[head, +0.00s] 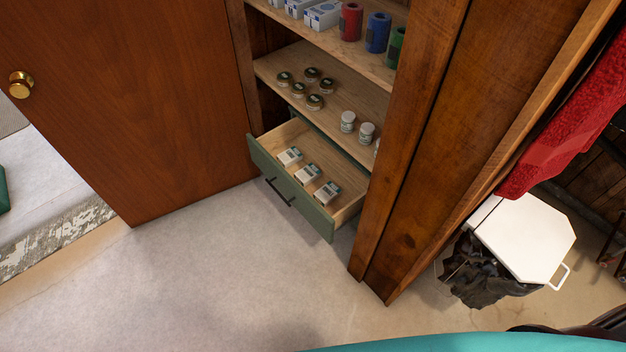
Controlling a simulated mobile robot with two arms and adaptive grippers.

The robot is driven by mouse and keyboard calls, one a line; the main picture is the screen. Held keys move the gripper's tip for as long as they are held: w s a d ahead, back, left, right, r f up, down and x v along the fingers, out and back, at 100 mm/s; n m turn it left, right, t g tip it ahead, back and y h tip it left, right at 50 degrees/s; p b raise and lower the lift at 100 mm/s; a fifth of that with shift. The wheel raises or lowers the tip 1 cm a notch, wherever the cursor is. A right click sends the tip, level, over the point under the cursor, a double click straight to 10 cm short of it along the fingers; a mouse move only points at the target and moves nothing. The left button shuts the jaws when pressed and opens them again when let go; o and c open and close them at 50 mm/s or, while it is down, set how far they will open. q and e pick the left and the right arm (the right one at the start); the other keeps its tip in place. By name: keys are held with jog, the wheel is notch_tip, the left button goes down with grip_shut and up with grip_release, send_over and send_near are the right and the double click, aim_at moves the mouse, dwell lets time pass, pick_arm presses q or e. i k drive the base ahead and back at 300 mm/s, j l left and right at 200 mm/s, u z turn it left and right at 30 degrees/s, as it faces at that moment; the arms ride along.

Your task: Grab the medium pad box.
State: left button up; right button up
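A green-fronted drawer (290,189) stands pulled out at the bottom of a wooden cabinet. Three small white boxes with grey-green labels lie in it in a row: a left one (289,156), a middle one (307,174) and a right one (327,193). They look about the same size, and their print is too small to read. Larger white and blue boxes (322,14) stand on the upper shelf, partly cut off by the top edge. I cannot tell which box is the medium pad box. Neither of my grippers is in view.
Round tins (314,102) and white jars (348,121) stand on the shelf above the drawer. Red, blue (377,32) and green rolls stand higher. An open door (130,90) is at left. A white-lidded bin (525,235) is at right. The floor before the drawer is clear.

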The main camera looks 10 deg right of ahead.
aim_at(306, 175)
jog(key=i+j+z, duration=0.25)
jog(key=i+j, duration=0.2)
jog(key=i+j+z, duration=0.25)
jog(key=j, duration=0.35)
jog(key=i, duration=0.1)
